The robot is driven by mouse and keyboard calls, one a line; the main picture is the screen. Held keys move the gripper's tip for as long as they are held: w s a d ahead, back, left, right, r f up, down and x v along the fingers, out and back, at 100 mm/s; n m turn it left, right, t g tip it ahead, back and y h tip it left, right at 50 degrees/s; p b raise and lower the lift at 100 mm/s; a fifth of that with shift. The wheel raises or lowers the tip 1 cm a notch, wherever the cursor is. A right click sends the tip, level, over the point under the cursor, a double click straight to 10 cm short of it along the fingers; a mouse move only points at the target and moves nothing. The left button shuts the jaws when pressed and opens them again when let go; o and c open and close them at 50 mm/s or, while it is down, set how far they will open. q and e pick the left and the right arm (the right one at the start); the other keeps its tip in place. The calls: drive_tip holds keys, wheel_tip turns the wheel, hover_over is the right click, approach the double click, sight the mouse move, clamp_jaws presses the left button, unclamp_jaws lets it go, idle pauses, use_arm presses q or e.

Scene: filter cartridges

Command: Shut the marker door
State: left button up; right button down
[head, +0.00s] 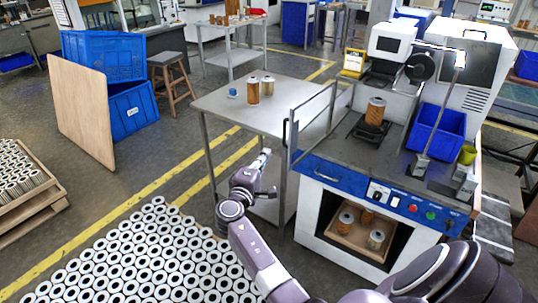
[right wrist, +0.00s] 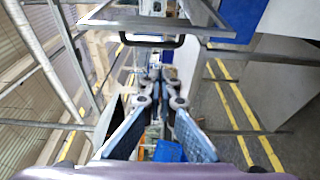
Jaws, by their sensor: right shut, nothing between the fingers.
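The marker door (head: 312,100) is a clear panel in a thin grey frame at the left side of the marking machine (head: 335,178). It stands open, swung out to the left over the edge of the steel table. Its dark handle (head: 285,133) is on the outer left edge; the handle also shows in the right wrist view (right wrist: 152,41), ahead of the fingers. My right gripper (head: 266,172) is shut and empty, in front of the table and lower left of the handle, apart from it. Its fingers show in the right wrist view (right wrist: 160,82). My left gripper is out of view.
A filter cartridge (head: 375,110) stands on the machine's fixture, beside a blue bin (head: 436,128). Two cartridges stand on the steel table (head: 222,101). Many white-topped cartridges (head: 150,255) fill the lower left.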

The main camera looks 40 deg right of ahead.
sight(284, 137)
drive_tip(key=d+p, duration=0.1)
drive_tip(key=d, duration=0.1)
drive_tip(key=d+p, duration=0.1)
drive_tip(key=d, duration=0.2)
drive_tip(key=w+d+p, duration=0.1)
drive_tip(key=d, duration=0.1)
drive_tip(key=shift+d+r+p, duration=0.1)
drive_tip(key=shift+d+p, duration=0.1)
drive_tip(key=shift+p, duration=0.15)
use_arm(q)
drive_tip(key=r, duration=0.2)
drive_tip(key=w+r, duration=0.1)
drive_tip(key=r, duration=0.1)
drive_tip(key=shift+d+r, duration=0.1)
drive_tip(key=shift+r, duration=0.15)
use_arm(e)
drive_tip(key=shift+s+d, duration=0.1)
drive_tip(key=shift+s, duration=0.25)
drive_tip(key=shift+f, duration=0.2)
drive_tip(key=shift+s, duration=0.1)
